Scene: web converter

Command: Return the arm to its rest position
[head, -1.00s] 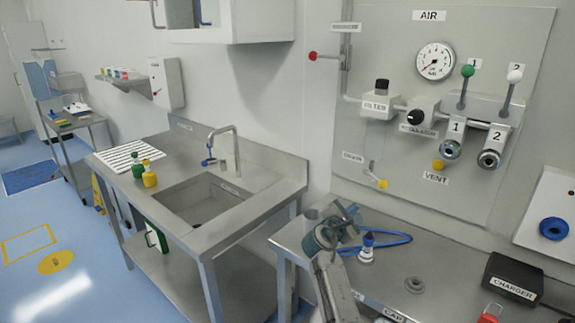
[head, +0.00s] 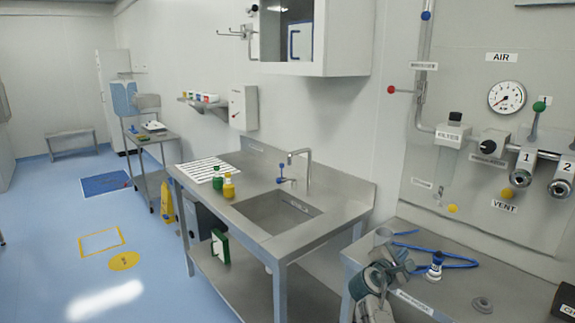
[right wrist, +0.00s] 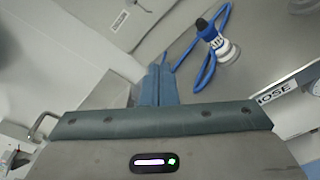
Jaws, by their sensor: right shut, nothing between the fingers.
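My right arm comes up from the bottom edge in the head view, and its right gripper (head: 397,252) is over the left end of the steel bench at the right. In the right wrist view its two blue-grey fingers (right wrist: 159,85) are together with nothing between them. A blue hose (head: 462,262) with a blue and white nozzle (head: 436,266) is on the bench just right of the gripper. The hose (right wrist: 207,72) and nozzle (right wrist: 221,44) also show beyond the fingers in the right wrist view. My left gripper is not in view.
A steel sink table (head: 327,247) stands left of the bench, with a green bottle (head: 217,178) and a yellow bottle (head: 229,187). The air panel (head: 485,215) with gauge (head: 507,97) and valves is on the wall behind the bench. Blue floor (head: 60,220) at the left is open.

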